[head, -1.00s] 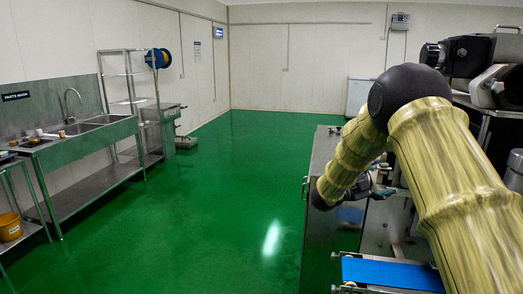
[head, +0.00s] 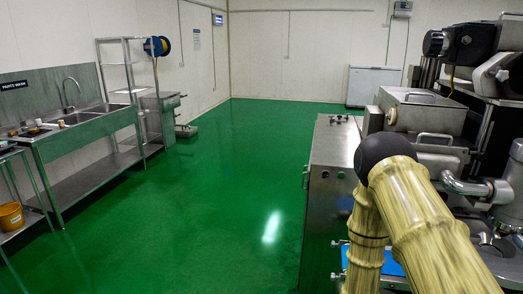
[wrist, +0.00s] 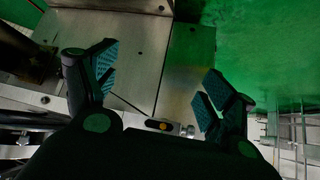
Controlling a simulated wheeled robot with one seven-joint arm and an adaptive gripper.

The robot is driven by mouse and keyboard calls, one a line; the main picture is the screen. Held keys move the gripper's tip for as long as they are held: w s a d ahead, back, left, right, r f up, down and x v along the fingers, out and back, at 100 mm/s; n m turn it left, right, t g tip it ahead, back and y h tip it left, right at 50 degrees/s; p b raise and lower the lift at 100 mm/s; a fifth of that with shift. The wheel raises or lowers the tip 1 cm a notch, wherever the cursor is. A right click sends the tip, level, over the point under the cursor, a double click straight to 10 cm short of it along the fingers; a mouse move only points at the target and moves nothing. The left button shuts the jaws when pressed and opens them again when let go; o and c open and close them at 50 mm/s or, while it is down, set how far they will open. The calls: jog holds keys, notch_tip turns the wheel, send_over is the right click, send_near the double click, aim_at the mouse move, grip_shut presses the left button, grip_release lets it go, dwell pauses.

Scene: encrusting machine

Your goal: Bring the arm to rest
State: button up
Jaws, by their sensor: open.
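My gripper (wrist: 156,92) shows in the wrist view with its two fingers spread wide and nothing between the teal ribbed pads. Below and beyond the fingers are steel panels of the machine (wrist: 135,55) and green floor. In the head view my bamboo-patterned arm (head: 420,220) is folded at the right, its dark elbow joint in front of the machine. The gripper itself is out of the head view, below its lower edge or behind the arm.
The steel encrusting machine (head: 335,180) stands at the right, close to my arm, with a blue belt (head: 393,268) low in front. A parts-wash sink (head: 85,130) and a shelf rack (head: 122,80) line the left wall. The green floor (head: 215,200) between is clear.

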jog(key=s+a+f+n+g+y, duration=0.1)
jog(key=s+a+f+n+g, duration=0.15)
jog(key=s, duration=0.85)
jog(key=s+a+f+n+g+y, duration=0.1)
jog(key=s+a+g+y, duration=0.15)
jog(key=s, duration=0.75)
jog(key=s+a+f+n+g+y, duration=0.1)
jog(key=s+a+f+n+g, duration=0.15)
jog(key=s, duration=0.85)
notch_tip(320, 180, down, 9)
jog(key=b, duration=1)
jog(key=shift+w+d+m, duration=0.25)
jog(key=shift+d+m, duration=0.15)
